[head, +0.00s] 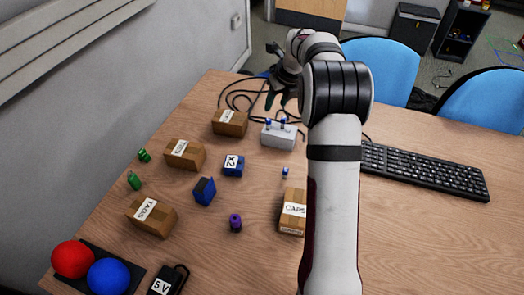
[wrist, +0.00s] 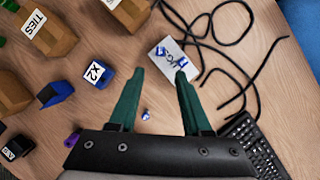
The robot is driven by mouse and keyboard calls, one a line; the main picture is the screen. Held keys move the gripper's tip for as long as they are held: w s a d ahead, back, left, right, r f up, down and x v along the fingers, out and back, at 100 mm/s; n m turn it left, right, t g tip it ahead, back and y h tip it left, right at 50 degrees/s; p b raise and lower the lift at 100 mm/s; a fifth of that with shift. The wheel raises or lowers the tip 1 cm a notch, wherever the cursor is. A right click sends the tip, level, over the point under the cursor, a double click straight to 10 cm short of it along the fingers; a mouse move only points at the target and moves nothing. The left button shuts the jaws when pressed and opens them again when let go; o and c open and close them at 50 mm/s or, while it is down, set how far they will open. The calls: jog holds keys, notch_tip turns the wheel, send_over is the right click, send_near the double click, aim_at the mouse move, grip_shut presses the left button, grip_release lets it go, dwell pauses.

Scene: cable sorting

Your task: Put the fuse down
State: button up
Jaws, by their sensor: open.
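My gripper (head: 276,101) is open, its green fingers apart and nothing held between them; it also shows in the wrist view (wrist: 160,73). A small blue-and-white piece (head: 285,173), which looks like a fuse, is on the bare table and shows between the fingers in the wrist view (wrist: 146,115). It is apart from both fingers. Two similar blue-topped pieces stand in a pale grey block (head: 277,139), which lies beyond the fingertips in the wrist view (wrist: 170,68). The block's label is only partly readable.
Labelled cardboard boxes (head: 292,212), blue blocks (head: 204,191) and a purple piece (head: 235,223) stand around the table's left half. Black cables (head: 240,98) lie loose behind. A keyboard (head: 425,171) is at right. Bare wood surrounds the small piece.

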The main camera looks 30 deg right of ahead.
jog(key=s+a+r+n+g+y, duration=0.1)
jog(key=s+a+r+n, duration=0.3)
jog(key=s+a+n, duration=0.55)
jog(key=s+a+r+n+g+y, duration=0.1)
jog(key=s+a+r+n, duration=0.3)
jog(key=s+a+n, duration=0.5)
jog(key=s+a+f+n+g, duration=0.1)
jog(key=s+a+f+n, duration=0.1)
jog(key=s+n, duration=0.4)
jog(key=s+a+f+n+g, duration=0.1)
jog(key=s+a+n, duration=0.4)
jog(key=s, duration=0.9)
jog(key=shift+s+f+n+g, duration=0.25)
jog(key=shift+f+n, duration=0.2)
jog(key=shift+f, duration=0.25)
jog(key=shift+w, duration=0.1)
dwell(2.4)
